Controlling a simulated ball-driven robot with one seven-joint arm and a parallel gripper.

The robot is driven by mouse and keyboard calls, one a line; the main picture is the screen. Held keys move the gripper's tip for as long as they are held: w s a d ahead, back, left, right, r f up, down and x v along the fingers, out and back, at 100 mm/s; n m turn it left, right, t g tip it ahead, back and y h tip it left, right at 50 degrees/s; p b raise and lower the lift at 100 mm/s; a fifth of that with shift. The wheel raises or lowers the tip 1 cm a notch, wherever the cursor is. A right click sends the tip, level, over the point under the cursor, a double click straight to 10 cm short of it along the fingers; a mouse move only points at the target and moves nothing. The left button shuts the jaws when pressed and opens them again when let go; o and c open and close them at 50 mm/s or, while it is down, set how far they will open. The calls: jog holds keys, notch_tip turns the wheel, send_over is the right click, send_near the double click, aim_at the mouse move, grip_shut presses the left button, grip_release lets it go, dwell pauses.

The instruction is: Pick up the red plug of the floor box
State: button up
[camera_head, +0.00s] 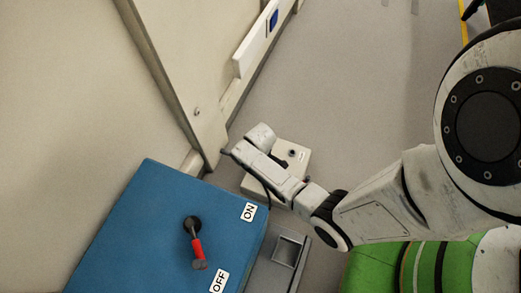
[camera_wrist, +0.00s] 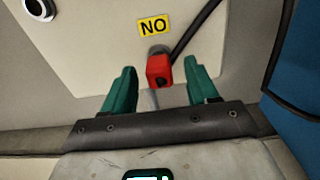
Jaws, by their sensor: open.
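The red plug (camera_wrist: 160,72) shows in the wrist view, beside a yellow label reading NO, with a black cable (camera_wrist: 195,32) running up and right from it. It is on the pale face of the floor box (camera_wrist: 95,45), which also shows in the head view (camera_head: 298,165) partly behind my arm. A dark round socket (camera_wrist: 39,8) is at the upper left of that face. My gripper (camera_wrist: 159,68) is open, its green fingers on either side of the plug, with gaps to it. In the head view my arm hides the plug and the fingers.
A blue box (camera_head: 140,230) with a red-handled lever (camera_head: 198,252) and ON and OFF labels stands close left of the floor box. A grey unit with a square recess (camera_head: 288,251) is below it. A pale panel (camera_head: 190,60) rises behind. Open floor (camera_head: 350,80) lies beyond.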

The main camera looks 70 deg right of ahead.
jog(key=shift+f, duration=0.55)
jog(key=shift+c, duration=0.2)
grip_shut()
